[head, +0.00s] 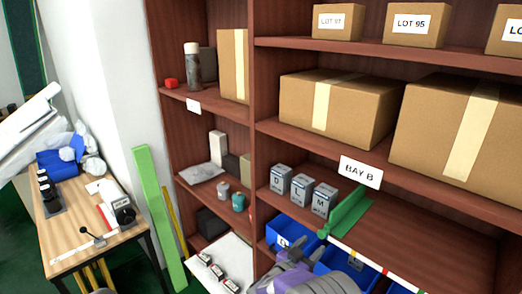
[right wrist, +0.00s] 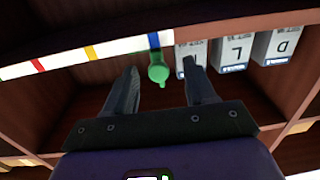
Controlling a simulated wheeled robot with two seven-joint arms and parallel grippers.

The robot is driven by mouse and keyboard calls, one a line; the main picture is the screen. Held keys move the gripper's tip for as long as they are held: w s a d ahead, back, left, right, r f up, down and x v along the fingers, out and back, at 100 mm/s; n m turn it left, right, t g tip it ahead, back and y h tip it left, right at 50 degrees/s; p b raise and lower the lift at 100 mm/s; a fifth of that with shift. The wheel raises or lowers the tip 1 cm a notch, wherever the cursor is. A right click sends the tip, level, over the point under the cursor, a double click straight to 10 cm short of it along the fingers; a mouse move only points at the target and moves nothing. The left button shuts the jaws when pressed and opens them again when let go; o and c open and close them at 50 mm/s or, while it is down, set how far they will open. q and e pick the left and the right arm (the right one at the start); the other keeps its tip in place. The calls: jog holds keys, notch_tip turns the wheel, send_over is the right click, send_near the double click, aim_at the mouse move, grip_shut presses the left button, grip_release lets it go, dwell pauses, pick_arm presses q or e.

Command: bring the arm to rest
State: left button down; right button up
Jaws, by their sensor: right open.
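My right gripper (head: 290,258) is low in the head view, in front of the shelf with the small boxes and by the blue bins. In the right wrist view its two fingers (right wrist: 162,88) are spread apart with nothing held between them. A green piece (head: 345,213) lies at the front of the shelf, right of the small boxes. Its rounded green end (right wrist: 158,68) shows beyond the fingers in the right wrist view.
Small grey boxes marked D (head: 280,179), L (head: 301,189) and M (head: 324,199) stand in a row. Blue bins (head: 291,232) sit below them. Large cartons (head: 338,108) fill the shelf above. A wooden table (head: 80,232) with tools stands at the left.

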jog(key=s+a+f+n+g+y+b, duration=0.1)
jog(key=s+f+n+g+y+b, duration=0.25)
jog(key=f, duration=1.05)
jog(key=s+a+f+n+y, duration=0.15)
jog(key=s+f+y, duration=0.35)
jog(key=f, duration=1)
jog(key=s+a+f+g+y, duration=0.2)
jog(key=s+f, duration=0.1)
jog(key=s, duration=0.4)
jog(key=s+a+f+n+g+y+b, duration=0.1)
jog(key=s+a+f+g+y, duration=0.2)
jog(key=s, duration=0.4)
jog(key=s+a+f+g+y+b, duration=0.1)
jog(key=s+a+f+g+y, duration=0.1)
jog(key=s, duration=0.6)
notch_tip(320, 180, down, 2)
jog(key=shift+a+f+n+g+y, duration=0.2)
jog(key=shift+f+n+g+y, duration=0.1)
jog(key=shift+g+y, duration=0.35)
jog(key=shift+w, duration=0.1)
